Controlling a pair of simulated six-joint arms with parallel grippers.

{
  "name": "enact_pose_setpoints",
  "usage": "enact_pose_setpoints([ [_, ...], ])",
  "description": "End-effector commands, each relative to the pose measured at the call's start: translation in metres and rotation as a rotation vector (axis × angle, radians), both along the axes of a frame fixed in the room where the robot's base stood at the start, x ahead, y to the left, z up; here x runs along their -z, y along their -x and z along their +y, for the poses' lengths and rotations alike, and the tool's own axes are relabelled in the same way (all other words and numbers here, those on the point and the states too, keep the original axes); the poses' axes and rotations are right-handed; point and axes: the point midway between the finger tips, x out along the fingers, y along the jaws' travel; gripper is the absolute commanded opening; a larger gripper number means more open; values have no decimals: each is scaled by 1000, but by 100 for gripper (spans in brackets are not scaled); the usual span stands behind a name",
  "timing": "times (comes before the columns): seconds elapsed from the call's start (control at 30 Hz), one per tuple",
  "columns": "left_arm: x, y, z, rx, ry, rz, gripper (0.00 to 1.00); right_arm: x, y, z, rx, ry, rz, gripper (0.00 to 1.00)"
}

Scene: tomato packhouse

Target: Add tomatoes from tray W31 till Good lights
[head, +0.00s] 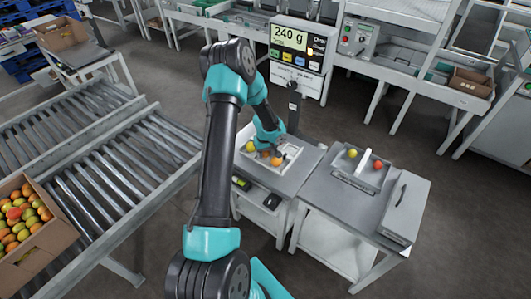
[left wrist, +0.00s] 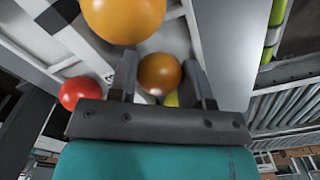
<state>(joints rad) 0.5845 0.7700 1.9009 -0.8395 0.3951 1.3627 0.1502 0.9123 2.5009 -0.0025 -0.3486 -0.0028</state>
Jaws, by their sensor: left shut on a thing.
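My left gripper (head: 270,147) is low over the white weighing pan (head: 292,153) at the centre of the head view. In the left wrist view its two fingers (left wrist: 160,80) are shut on an orange tomato (left wrist: 160,73). A larger-looking orange tomato (left wrist: 123,15) and a red one (left wrist: 82,92) show beside it. In the head view a yellow tomato (head: 250,147) and an orange one (head: 276,161) show at the pan. The display (head: 289,36) reads 240 g; which light beside it is lit is too small to tell. My right gripper is not in view.
A grey tray (head: 354,181) on the right table has a yellow-green tomato (head: 352,153) and a red tomato (head: 378,164), split by a divider; its label is unreadable.

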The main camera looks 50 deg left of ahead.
Motion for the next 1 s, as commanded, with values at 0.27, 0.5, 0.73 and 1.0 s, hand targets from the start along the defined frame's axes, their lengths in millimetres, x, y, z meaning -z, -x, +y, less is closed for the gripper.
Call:
enact_pose_setpoints([
  [0.27,3,0,0,0,0,0,34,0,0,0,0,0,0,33],
  [0.5,6,0,0,0,1,0,34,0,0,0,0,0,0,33],
  [0.73,7,0,0,0,0,0,60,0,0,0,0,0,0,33],
  [1.0,7,0,0,0,0,0,75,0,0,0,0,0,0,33],
])
